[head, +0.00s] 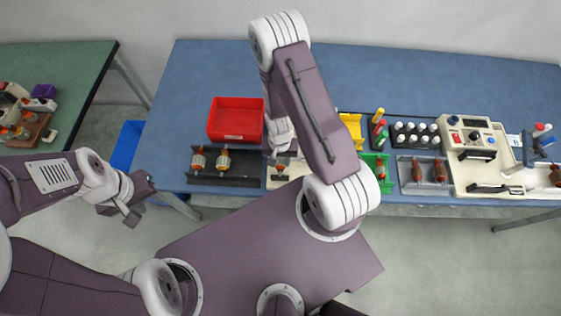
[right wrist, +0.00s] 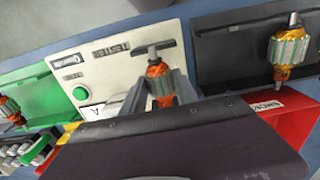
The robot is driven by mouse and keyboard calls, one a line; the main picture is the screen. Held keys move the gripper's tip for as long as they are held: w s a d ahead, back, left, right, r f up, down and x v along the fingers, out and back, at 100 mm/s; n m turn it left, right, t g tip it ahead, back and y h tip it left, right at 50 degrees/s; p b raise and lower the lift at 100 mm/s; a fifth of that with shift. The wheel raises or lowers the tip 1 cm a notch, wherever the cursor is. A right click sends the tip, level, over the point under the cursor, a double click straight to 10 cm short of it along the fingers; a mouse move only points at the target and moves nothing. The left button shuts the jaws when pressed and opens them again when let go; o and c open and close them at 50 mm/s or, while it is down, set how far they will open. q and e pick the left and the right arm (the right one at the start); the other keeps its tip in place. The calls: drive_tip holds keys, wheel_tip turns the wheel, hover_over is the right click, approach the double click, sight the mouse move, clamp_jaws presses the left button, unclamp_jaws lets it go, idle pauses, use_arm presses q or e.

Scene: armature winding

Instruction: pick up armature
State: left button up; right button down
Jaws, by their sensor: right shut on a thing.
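One armature with orange windings and a grey core (right wrist: 160,85) sits between the fingers of my right gripper (right wrist: 162,95) in the right wrist view. The gripper is shut on it, over the white machine panel (right wrist: 110,65). In the head view my right arm covers most of this spot. Two more armatures (head: 198,160) (head: 223,160) lie in a black tray (head: 252,182); one of them also shows in the right wrist view (right wrist: 288,50). My left gripper (head: 142,201) is open and empty, off the table's left front edge.
A red bin (head: 236,119) stands behind the black tray. The blue table (head: 205,75) is clear at the back. A green table (head: 75,65) stands left.

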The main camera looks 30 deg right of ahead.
sight(280, 160)
wheel_tip(280, 160, up, 3)
drive_tip(key=shift+r, duration=0.1)
drive_tip(key=s+d+r+p, duration=0.5)
drive_tip(key=s+p, duration=0.5)
drive_tip(key=p, duration=0.2)
drive_tip(key=shift+s+r, duration=0.35)
drive_tip(key=shift+r, duration=0.4)
drive_tip(key=shift+w, duration=0.15)
